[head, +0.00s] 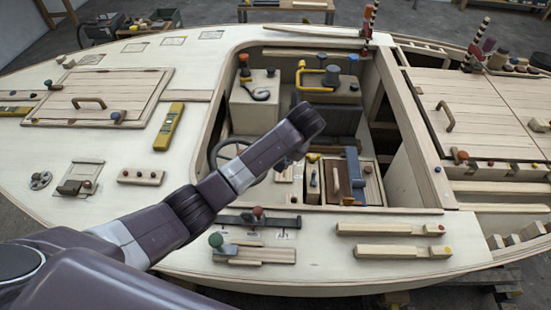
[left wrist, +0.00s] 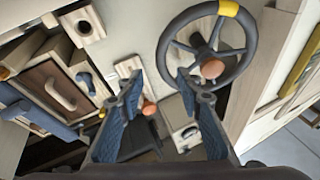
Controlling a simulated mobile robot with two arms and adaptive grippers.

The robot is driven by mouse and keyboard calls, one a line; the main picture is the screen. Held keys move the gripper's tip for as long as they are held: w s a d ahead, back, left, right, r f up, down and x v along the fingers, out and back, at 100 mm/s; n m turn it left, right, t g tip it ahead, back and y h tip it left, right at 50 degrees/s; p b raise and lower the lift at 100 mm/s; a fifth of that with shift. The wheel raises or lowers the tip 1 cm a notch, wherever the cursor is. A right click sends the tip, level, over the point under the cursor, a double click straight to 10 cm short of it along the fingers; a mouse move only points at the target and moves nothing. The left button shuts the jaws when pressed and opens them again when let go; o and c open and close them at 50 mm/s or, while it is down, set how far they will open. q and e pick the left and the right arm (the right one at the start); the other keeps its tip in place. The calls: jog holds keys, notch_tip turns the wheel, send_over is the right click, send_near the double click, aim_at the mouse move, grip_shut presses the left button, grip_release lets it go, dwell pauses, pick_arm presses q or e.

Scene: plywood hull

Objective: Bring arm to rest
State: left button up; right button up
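My left arm (head: 245,170) reaches from the lower left over the open cockpit of the plywood hull (head: 120,205). Its wrist end is above the cockpit, and the fingers are mostly hidden behind it in the head view. In the left wrist view my left gripper (left wrist: 158,78) is open, its two dark fingers apart with nothing held between them. A dark steering wheel (left wrist: 178,50) with a yellow rim mark and a brown hub is just beyond the right finger. An orange knob (left wrist: 149,108) shows in the gap, beyond the fingers. My right gripper is in neither view.
The cockpit holds a pale box (head: 253,108) and a yellow pipe handle (head: 300,76). A hatch with a handle (head: 89,102) and a yellow level (head: 168,127) lie on the left deck. Wooden bars (head: 380,229) and a green knob (head: 215,240) are on the near deck.

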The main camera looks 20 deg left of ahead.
pick_arm(q)
jog(key=shift+v, duration=0.8)
jog(key=shift+r, duration=0.1)
